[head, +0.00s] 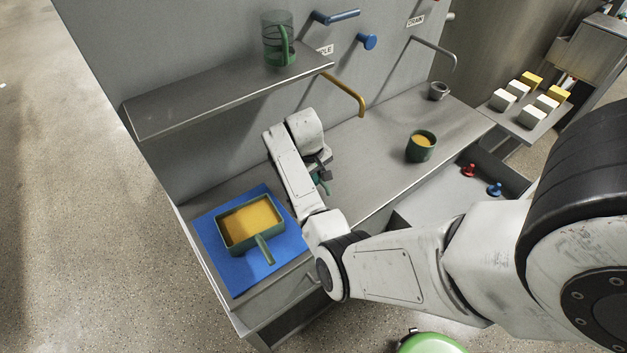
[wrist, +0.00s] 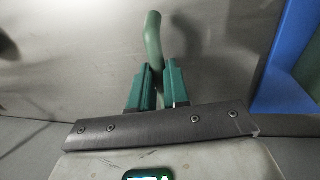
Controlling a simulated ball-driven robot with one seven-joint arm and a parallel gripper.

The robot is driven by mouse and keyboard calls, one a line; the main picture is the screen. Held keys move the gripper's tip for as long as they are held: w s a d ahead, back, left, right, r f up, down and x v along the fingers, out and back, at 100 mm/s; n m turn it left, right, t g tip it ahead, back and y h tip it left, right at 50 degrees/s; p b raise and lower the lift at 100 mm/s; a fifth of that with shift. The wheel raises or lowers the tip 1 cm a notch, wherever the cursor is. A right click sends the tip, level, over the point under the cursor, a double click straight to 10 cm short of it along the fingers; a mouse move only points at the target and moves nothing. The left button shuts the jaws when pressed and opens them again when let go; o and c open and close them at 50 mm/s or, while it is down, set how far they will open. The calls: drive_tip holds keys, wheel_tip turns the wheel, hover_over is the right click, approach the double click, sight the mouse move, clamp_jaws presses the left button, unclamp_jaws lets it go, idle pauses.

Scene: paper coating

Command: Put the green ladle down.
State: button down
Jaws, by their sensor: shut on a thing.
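My gripper (wrist: 157,88) shows in the wrist view with its two teal fingers shut on the green ladle (wrist: 152,38). A pale green, curved length of the ladle's handle rises from between the fingertips. The rest of the ladle, with its bowl, cannot be made out. In the head view my gripper (head: 321,177) is low over the grey counter (head: 365,150), right of the blue mat, and is largely covered by my arm. I cannot tell whether the ladle touches the counter.
A green pan of yellow liquid (head: 264,249) sits on the blue mat (head: 238,282). A clear green-handled jug (head: 276,42) is on the shelf (head: 190,109). A yellow pipe (head: 346,92) overhangs the counter.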

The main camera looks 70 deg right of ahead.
drive_tip(key=shift+f, duration=0.6)
drive_tip(key=shift+f+b, duration=0.2)
drive_tip(key=shift+b, duration=0.1)
drive_tip(key=c, duration=1.1)
unclamp_jaws()
wheel_tip(320, 180, up, 7)
drive_tip(key=a, duration=0.1)
drive_tip(key=s+a+f+n, duration=0.1)
drive_tip(key=a, duration=0.4)
drive_tip(key=s+a+f+n, duration=0.1)
drive_tip(key=s+a, duration=0.1)
drive_tip(key=a, duration=0.3)
drive_tip(key=s+a+f+n+t, duration=0.1)
drive_tip(key=a+f, duration=0.1)
drive_tip(key=a, duration=0.3)
drive_tip(key=shift+s+f, duration=0.1)
drive_tip(key=shift+s, duration=0.3)
drive_tip(key=s+a+n+y, duration=0.1)
drive_tip(key=s+a, duration=0.3)
drive_tip(key=a, duration=0.3)
drive_tip(key=s+a+n+t, duration=0.1)
drive_tip(key=s+a, duration=0.3)
drive_tip(key=a, duration=0.3)
drive_tip(key=shift+n+y, duration=0.4)
